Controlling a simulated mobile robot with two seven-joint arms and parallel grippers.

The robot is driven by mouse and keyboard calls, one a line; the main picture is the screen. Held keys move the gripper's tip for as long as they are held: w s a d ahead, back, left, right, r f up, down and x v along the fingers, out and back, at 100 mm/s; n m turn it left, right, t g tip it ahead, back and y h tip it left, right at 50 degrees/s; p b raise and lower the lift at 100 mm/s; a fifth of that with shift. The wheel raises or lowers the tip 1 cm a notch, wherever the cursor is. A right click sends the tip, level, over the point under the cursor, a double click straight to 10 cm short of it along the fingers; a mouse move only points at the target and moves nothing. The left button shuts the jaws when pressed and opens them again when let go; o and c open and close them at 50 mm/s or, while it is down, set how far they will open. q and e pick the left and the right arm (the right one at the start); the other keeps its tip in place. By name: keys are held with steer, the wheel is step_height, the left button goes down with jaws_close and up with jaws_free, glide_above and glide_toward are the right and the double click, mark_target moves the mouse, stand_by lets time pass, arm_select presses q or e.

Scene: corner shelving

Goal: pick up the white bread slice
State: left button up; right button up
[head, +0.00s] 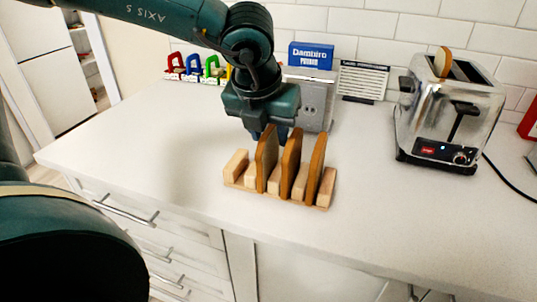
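A wooden rack (238,183) stands on the white counter and holds three upright slices with brown crust edges: a left slice (266,165), a middle slice (290,165) and a right slice (317,170). Their faces are mostly turned away, so I cannot tell which is white bread. Another slice (442,62), with a paler face, sticks up out of the toaster (445,115). My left gripper (269,133) points down over the rack, its fingertips apart on either side of the left slice's top. Contact is not clear. My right gripper is out of view.
Behind the rack stand a grey box-like thing (318,100), a blue box (311,56) and a dark-framed sign (363,81). Coloured letter-like shapes (192,68) stand at the back left. The counter (130,140) is clear left of the rack.

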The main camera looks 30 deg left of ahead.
arm_select(q)
steer(key=shift+c, duration=0.4)
jaws_close()
